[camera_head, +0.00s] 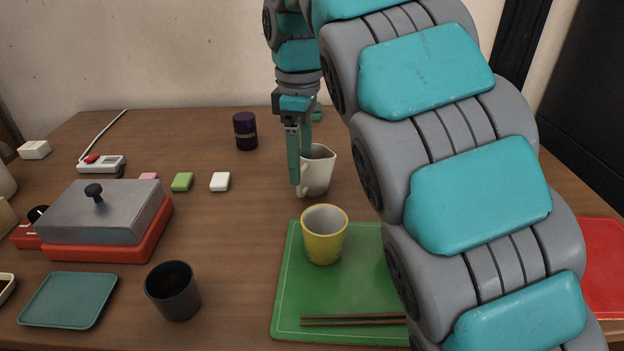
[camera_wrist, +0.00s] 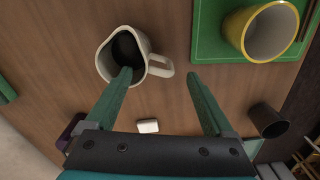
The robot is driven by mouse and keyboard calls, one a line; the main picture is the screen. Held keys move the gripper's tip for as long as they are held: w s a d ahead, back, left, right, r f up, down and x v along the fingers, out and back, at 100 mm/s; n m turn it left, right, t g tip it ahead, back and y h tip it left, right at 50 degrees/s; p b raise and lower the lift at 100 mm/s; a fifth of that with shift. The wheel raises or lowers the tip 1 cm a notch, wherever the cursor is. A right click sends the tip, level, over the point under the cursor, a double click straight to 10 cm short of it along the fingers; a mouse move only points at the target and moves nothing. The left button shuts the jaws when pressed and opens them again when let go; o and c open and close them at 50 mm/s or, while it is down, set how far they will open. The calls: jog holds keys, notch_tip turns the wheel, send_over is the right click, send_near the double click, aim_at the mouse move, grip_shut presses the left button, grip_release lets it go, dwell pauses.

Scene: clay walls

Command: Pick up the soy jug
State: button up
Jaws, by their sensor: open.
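The soy jug (camera_head: 320,174) is an off-white jug with a pouring lip, upright on the wooden table just behind the green mat. In the wrist view the jug (camera_wrist: 106,68) shows dark liquid inside, and its loop handle points right. My gripper (camera_head: 300,168) points down at the jug's handle side. In the wrist view my gripper (camera_wrist: 160,75) is open, with the handle between the green fingertips and the left finger overlapping the jug's rim. I cannot tell whether either finger touches it.
A yellow cup (camera_head: 323,243) stands on the green mat (camera_head: 290,300) in front, with chopsticks (camera_head: 352,320). A dark cup (camera_head: 173,291), a grey-lidded red box (camera_head: 105,215) and a white block (camera_head: 220,181) are to the left. A dark purple canister (camera_head: 245,131) stands behind.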

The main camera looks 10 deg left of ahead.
aim_at(302, 167)
jog(key=shift+f, duration=0.45)
notch_tip(302, 167, down, 3)
jog(key=shift+b, duration=0.8)
jog(key=shift+f, duration=0.95)
grip_shut()
